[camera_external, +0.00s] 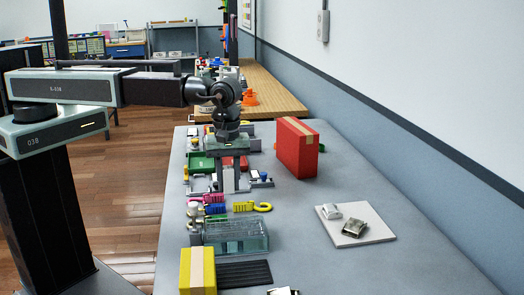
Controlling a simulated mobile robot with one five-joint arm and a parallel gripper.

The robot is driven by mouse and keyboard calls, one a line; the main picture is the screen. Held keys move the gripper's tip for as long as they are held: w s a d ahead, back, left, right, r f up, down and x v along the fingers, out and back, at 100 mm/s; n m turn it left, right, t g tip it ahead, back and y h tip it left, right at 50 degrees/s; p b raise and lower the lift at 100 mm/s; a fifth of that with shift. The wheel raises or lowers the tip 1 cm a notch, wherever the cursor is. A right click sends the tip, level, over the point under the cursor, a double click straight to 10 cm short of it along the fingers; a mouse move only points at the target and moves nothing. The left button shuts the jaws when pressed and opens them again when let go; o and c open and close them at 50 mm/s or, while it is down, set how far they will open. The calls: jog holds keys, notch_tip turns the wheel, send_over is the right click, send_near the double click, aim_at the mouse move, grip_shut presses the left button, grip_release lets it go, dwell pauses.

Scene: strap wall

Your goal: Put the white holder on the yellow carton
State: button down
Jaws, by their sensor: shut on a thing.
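The yellow carton (198,272) stands upright at the near left of the grey table, with a pale tape strip down it. My gripper (229,188) points straight down over the left part of the table, behind the carton and well apart from it. Its fingers are shut on a small pale piece low between them, which looks like the white holder; the fingers hide most of it. Whether this piece touches the table I cannot tell. Pale parts also show close on both sides of the fingers.
A clear box (236,236) and a black ribbed mat (245,273) lie near the carton. A yellow hook (253,207) lies behind the box. A red carton (297,148) stands to the right. A white board (370,236) bears two metal buckles.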

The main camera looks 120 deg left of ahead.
jog(key=w+d+r+p, duration=0.1)
jog(key=d+r+p, duration=0.3)
jog(key=d, duration=1)
jog(key=d+r+p, duration=0.4)
jog(key=d, duration=1)
jog(key=b, duration=0.2)
send_over(197, 265)
jog(key=shift+s+a+f, duration=0.1)
jog(key=shift+s+f, duration=0.2)
jog(key=shift+f, duration=0.35)
jog(key=f+b, duration=0.4)
jog(key=shift+w, duration=0.25)
jog(key=shift+r, duration=0.25)
jog(key=shift+f, duration=0.2)
jog(key=c, duration=1.1)
grip_release()
jog(key=shift+r, duration=0.1)
